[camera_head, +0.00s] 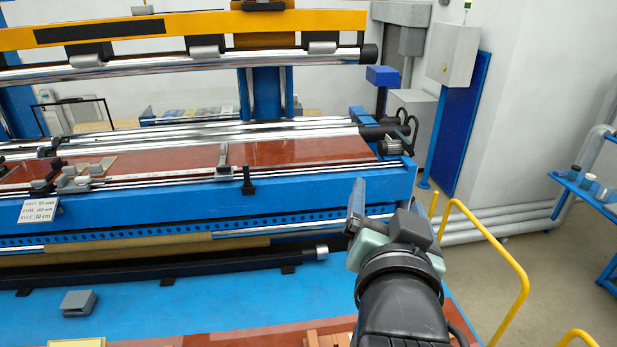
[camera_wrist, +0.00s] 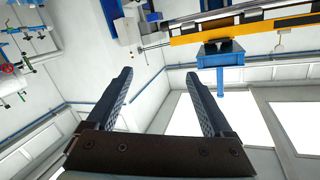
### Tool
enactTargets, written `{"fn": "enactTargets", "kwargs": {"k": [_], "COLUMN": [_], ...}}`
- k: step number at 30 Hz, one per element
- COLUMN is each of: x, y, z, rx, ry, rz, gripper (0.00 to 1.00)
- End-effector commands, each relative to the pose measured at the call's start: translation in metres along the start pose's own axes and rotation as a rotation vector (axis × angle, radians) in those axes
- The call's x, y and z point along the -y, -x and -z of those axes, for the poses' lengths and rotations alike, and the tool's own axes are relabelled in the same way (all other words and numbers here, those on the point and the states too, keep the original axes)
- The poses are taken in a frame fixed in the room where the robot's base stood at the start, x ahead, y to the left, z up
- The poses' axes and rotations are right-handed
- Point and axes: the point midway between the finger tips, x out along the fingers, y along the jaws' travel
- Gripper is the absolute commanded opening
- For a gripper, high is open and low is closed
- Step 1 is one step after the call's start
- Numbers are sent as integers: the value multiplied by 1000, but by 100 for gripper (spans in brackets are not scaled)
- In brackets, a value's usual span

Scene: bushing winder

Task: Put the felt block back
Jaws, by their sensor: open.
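A grey block (camera_head: 78,303) with a shallow recessed top lies on the blue platform at the lower left in the head view. It may be the felt block, but I cannot tell its material. Several small grey blocks (camera_head: 82,181) also sit on the machine's red-brown bed at the left. My gripper (camera_head: 386,203) is raised in front of the machine's right end, well to the right of these blocks. In the wrist view my gripper (camera_wrist: 158,74) has its two fingers wide apart with nothing between them. No block shows in the wrist view, which looks toward walls and the upper room.
The blue machine (camera_head: 300,203) spans the back left, with a black clamp (camera_head: 248,180) on its front rail. A small sign (camera_head: 40,210) hangs at left. Yellow handrails (camera_head: 495,245) stand right of my arm. The blue platform (camera_head: 200,310) is mostly clear; wooden pieces (camera_head: 325,338) lie at the bottom edge.

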Motion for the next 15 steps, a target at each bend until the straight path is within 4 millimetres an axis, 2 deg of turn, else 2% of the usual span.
{"fn": "enactTargets", "kwargs": {"k": [1, 3, 6, 10, 12, 15], "x": [38, 80, 125, 156, 164, 168], "y": [13, 38, 84, 137, 155, 168], "z": [40, 88, 143, 188, 200, 208], "rx": [-133, -310, -539, -759, -828, -878], "ry": [50, 110, 167, 201, 208, 212], "rz": [90, 187, 289, 360, 378, 387], "gripper": [86, 86, 86, 86, 86, 86]}}
